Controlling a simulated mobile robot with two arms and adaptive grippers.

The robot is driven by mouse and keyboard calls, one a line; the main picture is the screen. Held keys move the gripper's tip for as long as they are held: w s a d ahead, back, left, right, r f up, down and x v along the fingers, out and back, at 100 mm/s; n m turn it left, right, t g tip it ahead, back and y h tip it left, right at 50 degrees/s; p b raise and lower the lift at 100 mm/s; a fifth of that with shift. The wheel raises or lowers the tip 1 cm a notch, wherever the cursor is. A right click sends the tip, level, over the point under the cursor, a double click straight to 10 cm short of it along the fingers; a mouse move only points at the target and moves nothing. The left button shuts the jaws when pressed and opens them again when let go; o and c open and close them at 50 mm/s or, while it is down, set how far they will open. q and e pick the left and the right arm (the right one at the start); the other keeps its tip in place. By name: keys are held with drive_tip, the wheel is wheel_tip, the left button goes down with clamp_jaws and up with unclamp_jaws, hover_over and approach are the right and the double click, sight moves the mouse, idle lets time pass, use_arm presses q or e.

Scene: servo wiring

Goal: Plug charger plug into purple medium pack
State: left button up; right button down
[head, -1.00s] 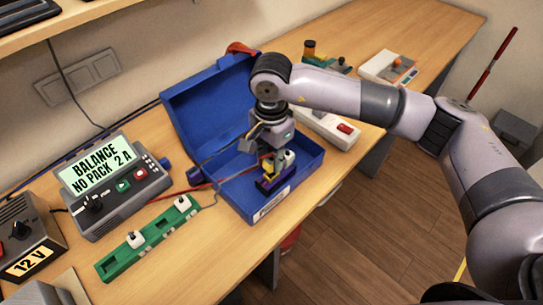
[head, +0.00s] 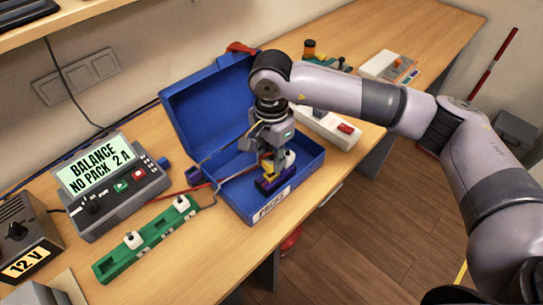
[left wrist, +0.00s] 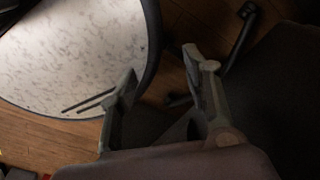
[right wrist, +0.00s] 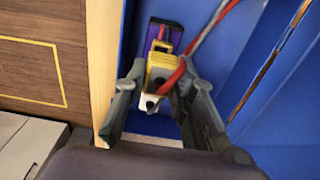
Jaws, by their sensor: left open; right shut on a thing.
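The purple pack (head: 264,188) stands inside the blue box, near its front wall. It also shows in the right wrist view (right wrist: 152,33), with a dark and white part at its edge. The yellow charger plug (right wrist: 161,67) has a red cable running off it. My right gripper (right wrist: 158,84) is shut on the plug, at the near end of the pack. The plug (head: 267,167) appears at the pack's top; whether it is seated is hidden. My left gripper (left wrist: 160,75) is open and empty, away from the bench.
The blue box (head: 308,169) has its lid raised behind my right gripper. The charger (head: 121,204) reads "BALANCE NO PACK 2.A". A green rail (head: 120,262) with white knobs lies in front. A white device (head: 325,126) is right of the box. A pale round surface (left wrist: 70,50) is below my left gripper.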

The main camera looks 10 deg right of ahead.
drive_tip(key=shift+b, duration=0.35)
idle(0.6)
drive_tip(key=shift+b, duration=0.45)
drive_tip(key=shift+f+b, duration=1.35)
drive_tip(key=shift+f, duration=0.05)
drive_tip(key=c, duration=1.2)
unclamp_jaws()
drive_tip(key=shift+c, duration=0.2)
